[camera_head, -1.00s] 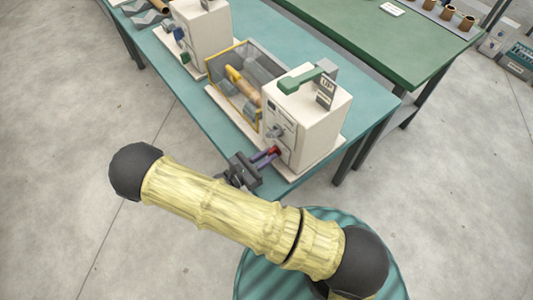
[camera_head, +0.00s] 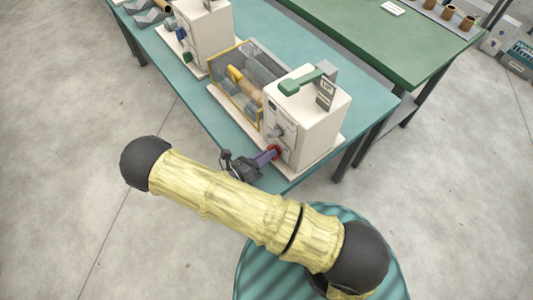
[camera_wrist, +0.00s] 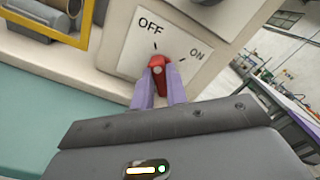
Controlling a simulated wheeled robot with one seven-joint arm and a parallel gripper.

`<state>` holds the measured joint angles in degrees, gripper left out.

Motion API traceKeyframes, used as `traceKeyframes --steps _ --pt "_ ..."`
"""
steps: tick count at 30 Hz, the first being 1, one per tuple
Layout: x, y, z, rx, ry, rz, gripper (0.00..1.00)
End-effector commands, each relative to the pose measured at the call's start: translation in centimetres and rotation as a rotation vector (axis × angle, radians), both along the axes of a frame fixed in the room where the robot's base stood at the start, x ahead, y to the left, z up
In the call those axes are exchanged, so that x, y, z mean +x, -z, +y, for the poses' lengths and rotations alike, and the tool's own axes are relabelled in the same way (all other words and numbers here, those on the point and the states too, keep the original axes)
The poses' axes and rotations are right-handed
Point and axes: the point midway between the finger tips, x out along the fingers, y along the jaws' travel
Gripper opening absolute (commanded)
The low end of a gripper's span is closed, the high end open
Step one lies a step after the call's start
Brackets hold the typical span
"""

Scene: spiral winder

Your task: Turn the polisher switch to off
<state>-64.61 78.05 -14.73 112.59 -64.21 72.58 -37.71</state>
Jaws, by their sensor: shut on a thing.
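The polisher switch is a red knob (camera_wrist: 158,68) on a white plate (camera_wrist: 133,52) marked OFF at upper left and ON at right. The knob's upper end points near the short tick beside OFF, away from the ON tick. My gripper (camera_wrist: 160,76) is shut on the knob, with one purple finger on each side. In the head view my gripper (camera_head: 264,157) reaches the lower front of the cream polisher housing (camera_head: 311,118). Only a little of the red knob (camera_head: 275,151) shows there. The fingers hide its lower part.
The polisher stands near the corner of a teal table (camera_head: 190,93). A yellow-framed tray (camera_head: 212,72) adjoins it, and another cream machine (camera_head: 205,30) stands farther back. A green table (camera_head: 400,45) is at upper right. Open floor lies left.

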Motion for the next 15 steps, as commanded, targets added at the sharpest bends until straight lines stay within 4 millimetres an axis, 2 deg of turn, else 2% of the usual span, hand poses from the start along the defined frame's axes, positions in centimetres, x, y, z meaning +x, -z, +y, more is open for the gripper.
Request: traceKeyframes --steps 11,12,15 --pt "0.08 -0.06 0.09 -0.006 -0.003 0.007 0.0" --pt "0.08 -0.06 0.09 -0.006 -0.003 0.007 0.17" --pt "0.08 -0.05 0.08 -0.006 -0.003 0.007 0.36"
